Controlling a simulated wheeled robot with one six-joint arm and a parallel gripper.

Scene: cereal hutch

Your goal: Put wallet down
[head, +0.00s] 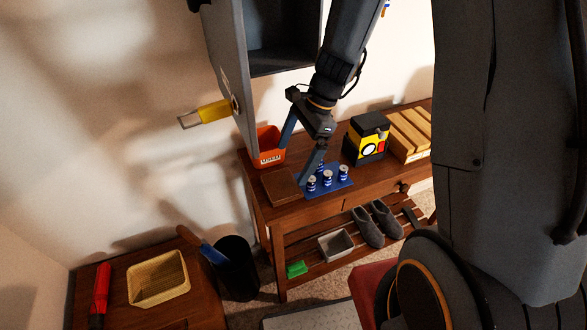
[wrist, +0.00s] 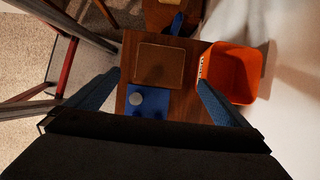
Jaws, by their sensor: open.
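The wallet (head: 282,187) looks like a flat brown rectangle. It lies on the left end of the wooden console table (head: 300,212), close to the front edge. In the wrist view the wallet (wrist: 160,66) lies flat, between and a little beyond my fingertips. My gripper (head: 294,163) is open, with its two blue fingers spread wide. It hangs above the table by the wallet, and nothing shows between the fingers (wrist: 159,79). I cannot tell the exact height of the fingertips above the table.
An orange bin (head: 268,149) stands behind the wallet, near one finger. A blue mat (head: 342,187) with several small cans lies right of it. A yellow-black machine (head: 366,140) and a wooden rack (head: 410,134) stand farther right. An open grey cabinet door (head: 232,75) hangs above.

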